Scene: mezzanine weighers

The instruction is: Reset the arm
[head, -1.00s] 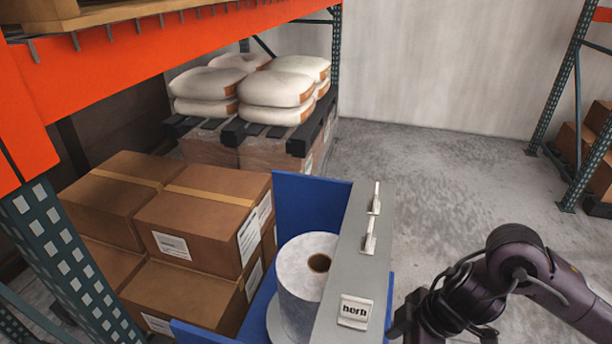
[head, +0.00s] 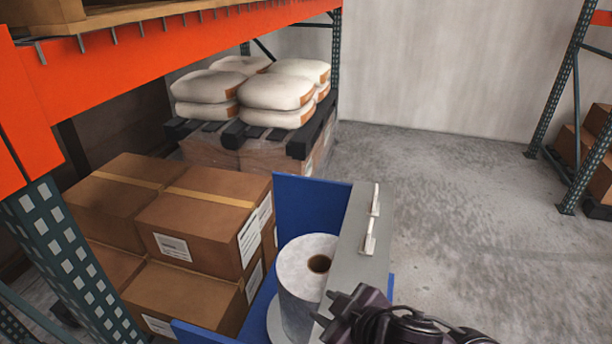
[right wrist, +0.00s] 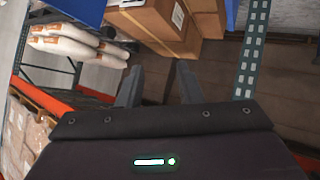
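My right gripper (head: 324,307) is at the bottom of the head view, over the front end of the grey panel (head: 352,238). Its two fingers are apart with nothing between them. They also show apart and empty in the right wrist view (right wrist: 158,82). I cannot tell whether the gripper touches the panel. The part of the panel that bears the horn label is hidden behind the gripper. My left gripper is not in view.
A white roll (head: 303,283) stands beside the panel, with a blue board (head: 300,212) behind it. Cartons (head: 197,217) are stacked to the left under orange racking (head: 150,48). White sacks (head: 275,92) lie on a black pallet behind. The floor (head: 455,190) to the right is clear.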

